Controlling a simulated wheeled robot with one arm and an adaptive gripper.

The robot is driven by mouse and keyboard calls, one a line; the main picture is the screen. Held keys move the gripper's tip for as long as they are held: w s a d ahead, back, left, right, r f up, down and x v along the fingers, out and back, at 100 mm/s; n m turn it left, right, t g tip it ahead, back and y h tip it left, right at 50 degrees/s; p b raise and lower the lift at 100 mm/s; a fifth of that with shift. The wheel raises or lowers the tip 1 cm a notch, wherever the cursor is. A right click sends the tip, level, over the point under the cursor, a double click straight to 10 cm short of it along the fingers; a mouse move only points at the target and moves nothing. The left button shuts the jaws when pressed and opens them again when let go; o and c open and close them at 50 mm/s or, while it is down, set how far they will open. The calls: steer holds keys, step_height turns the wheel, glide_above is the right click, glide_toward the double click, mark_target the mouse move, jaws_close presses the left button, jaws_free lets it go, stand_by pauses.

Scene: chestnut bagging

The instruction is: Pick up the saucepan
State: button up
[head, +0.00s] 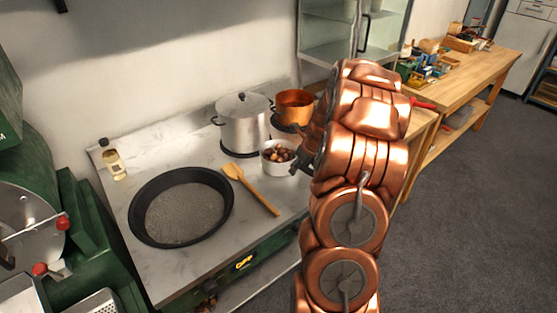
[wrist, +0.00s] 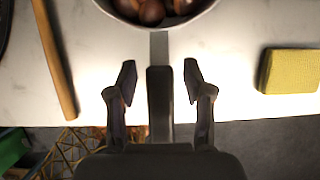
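The saucepan (head: 279,168) is a small white pan holding brown chestnuts, on the worktop right of the wooden spoon. In the wrist view its rim (wrist: 205,12) is at the top edge, cut off by the frame. Its handle (wrist: 159,100), pale near the pan and dark further out, points towards me. My gripper (wrist: 158,75) is open, with one finger on each side of the handle and a visible gap on both sides. In the head view my copper-coloured arm hides the handle and most of the gripper (head: 307,158).
A wooden spoon (head: 250,188) lies left of the saucepan, with a wide black pan (head: 181,207) beyond it. A lidded steel pot (head: 243,124) and a copper pot (head: 295,107) stand behind. A yellow sponge (wrist: 290,71) lies right of the handle, near the worktop's front edge.

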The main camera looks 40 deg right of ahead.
jaws_close()
stand_by(0.5)
